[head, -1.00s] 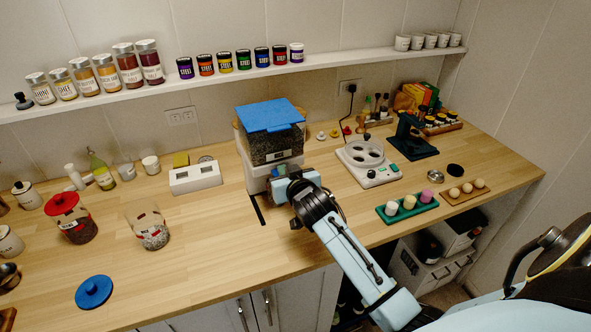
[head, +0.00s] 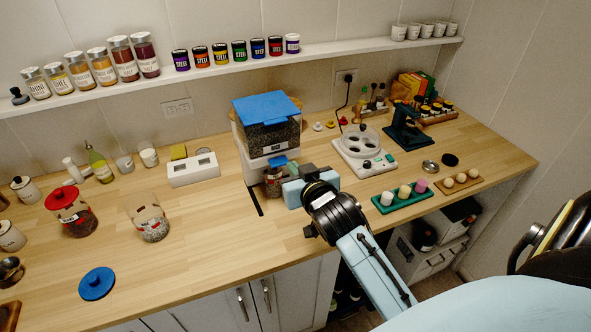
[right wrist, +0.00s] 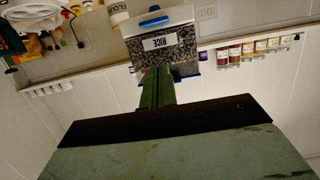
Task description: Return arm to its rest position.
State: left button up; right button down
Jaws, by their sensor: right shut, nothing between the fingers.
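My right gripper (head: 290,190) is in the head view, just in front of and to the right of the dispenser (head: 266,125) with a blue lid. My right arm reaches in from the lower right. In the right wrist view the green fingers (right wrist: 158,88) are together and empty, pointing toward the dispenser (right wrist: 165,45) labelled RICE. My left gripper is not in view.
A red-lidded jar (head: 72,212), an open jar (head: 150,220) and a loose blue lid (head: 96,283) are on the left. The counter's front middle is clear.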

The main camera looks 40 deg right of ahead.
dwell(0.5)
jog(key=s+a+f+n+g+y, duration=0.1)
jog(key=s+a+f+n+g, duration=0.2)
jog(key=s, duration=0.6)
jog(key=s+a+f+g+y, duration=0.1)
jog(key=s+a+f+g, duration=0.2)
jog(key=s+f+g, duration=0.35)
jog(key=s+a+f+n+g+y, duration=0.2)
jog(key=s+a+f, duration=0.15)
jog(key=s, duration=0.65)
notch_tip(320, 180, down, 32)
jog(key=s+r+g+b, duration=0.1)
jog(key=s+b, duration=0.1)
jog(key=b, duration=0.6)
jog(key=s+d+f+b, duration=0.1)
jog(key=s+f+b, duration=0.2)
jog(key=s+f, duration=0.5)
jog(key=s+d+f+g+b, duration=0.1)
jog(key=s+d+f+b, duration=0.1)
jog(key=s+f, duration=0.6)
notch_tip(320, 180, down, 6)
jog(key=shift+h+b, duration=0.3)
jog(key=shift+b, duration=0.25)
jog(key=shift+g, duration=0.25)
